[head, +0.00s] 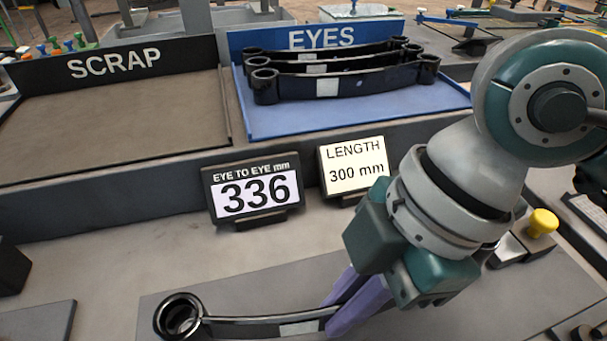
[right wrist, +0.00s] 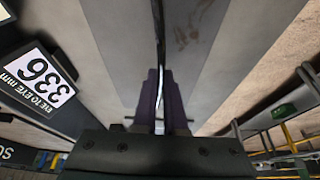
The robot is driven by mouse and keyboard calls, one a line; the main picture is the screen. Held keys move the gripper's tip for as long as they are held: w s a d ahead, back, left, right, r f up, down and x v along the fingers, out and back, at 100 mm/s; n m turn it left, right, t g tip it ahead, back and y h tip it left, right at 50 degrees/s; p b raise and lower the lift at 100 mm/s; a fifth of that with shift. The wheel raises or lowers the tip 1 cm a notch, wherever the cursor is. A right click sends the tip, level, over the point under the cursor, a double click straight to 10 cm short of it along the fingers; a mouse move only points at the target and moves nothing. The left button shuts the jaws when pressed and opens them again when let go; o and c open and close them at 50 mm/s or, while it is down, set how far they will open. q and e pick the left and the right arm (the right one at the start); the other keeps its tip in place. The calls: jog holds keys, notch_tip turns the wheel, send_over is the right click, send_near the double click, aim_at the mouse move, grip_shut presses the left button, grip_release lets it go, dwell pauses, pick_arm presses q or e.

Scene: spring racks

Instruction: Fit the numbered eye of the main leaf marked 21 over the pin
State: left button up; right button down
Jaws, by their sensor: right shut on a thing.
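A black leaf (head: 262,325) with a rolled eye (head: 180,316) at its left end lies along the bottom edge of the head view. It has a pale label, and no number 21 can be read on it. My right gripper (head: 345,308) has its purple fingers shut on this leaf, right of the label. In the right wrist view the fingers (right wrist: 160,95) close on the leaf, which shows edge-on as a thin dark line (right wrist: 160,30). Something shows inside the left eye, but I cannot tell whether it is a pin. The leaf's right end is hidden. My left gripper is not in view.
A gauge display (head: 252,191) reads 336 eye to eye, beside a LENGTH 300 mm sign (head: 352,164). Several black leaves (head: 385,82) lie on the blue EYES tray (head: 290,125). The SCRAP tray (head: 110,125) is empty. A yellow knob (head: 543,222) stands at the right.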

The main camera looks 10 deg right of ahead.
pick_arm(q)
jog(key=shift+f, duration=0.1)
pick_arm(e)
jog(key=shift+f, duration=0.45)
dwell(0.7)
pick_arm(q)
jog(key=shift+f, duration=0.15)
pick_arm(e)
jog(key=shift+f, duration=0.5)
dwell(0.4)
jog(key=shift+f, duration=0.3)
dwell(0.6)
dwell(0.6)
jog(key=shift+f, duration=0.2)
dwell(0.7)
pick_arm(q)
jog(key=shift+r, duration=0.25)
pick_arm(e)
jog(key=shift+a, duration=0.25)
